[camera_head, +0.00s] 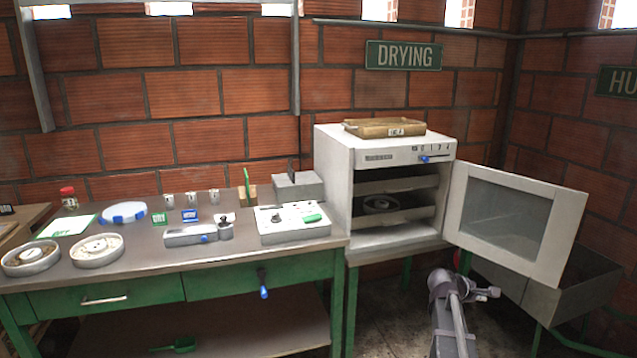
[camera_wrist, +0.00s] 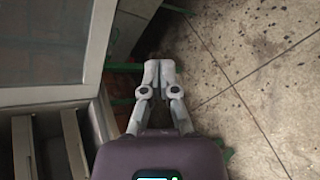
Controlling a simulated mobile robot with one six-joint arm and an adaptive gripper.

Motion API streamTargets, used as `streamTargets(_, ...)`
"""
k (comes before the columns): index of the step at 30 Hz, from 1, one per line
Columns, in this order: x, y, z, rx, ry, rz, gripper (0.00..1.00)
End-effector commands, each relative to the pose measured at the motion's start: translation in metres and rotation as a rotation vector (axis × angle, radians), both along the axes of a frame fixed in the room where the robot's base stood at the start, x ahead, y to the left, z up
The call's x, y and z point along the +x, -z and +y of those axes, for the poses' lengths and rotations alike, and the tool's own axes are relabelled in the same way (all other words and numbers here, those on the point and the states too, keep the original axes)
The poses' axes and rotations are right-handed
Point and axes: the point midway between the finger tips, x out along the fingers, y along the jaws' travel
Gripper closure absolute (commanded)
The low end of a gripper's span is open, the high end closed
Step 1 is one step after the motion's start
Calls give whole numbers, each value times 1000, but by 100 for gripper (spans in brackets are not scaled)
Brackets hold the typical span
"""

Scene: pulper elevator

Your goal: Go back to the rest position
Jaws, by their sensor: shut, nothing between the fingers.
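My gripper (camera_wrist: 158,72) is in the wrist view, with its two pale fingers together over the concrete floor. It is shut and empty. In the head view my arm rises at the lower right, in front of the drying oven (camera_head: 335,190), and its end is near the open oven door (camera_head: 510,217). The fingertips are too small to make out there. The oven door also shows at the left of the wrist view (camera_wrist: 50,40). A round dish (camera_head: 379,203) sits inside the oven on a shelf.
A green workbench (camera_head: 100,295) at the left carries dishes, cups and a white device (camera_head: 293,222). A tan tray (camera_head: 384,128) lies on top of the oven. A grey metal bin (camera_head: 580,285) stands behind the door at the right. Open floor (camera_wrist: 250,70) lies beside my gripper.

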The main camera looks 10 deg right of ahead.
Motion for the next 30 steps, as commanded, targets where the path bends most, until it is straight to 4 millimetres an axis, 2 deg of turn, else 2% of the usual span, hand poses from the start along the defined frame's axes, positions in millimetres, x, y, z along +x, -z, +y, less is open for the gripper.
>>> streamTargets(1,-6,9,29,69,25,-49,100)
streamTargets(8,-28,48,142,402,196,-228,100)
streamTargets(15,-66,77,260,720,413,-297,100)
streamTargets(18,-81,84,298,816,496,-295,100)
streamTargets(21,-95,88,328,888,563,-284,100)
streamTargets(30,-134,92,395,1029,726,-227,100)
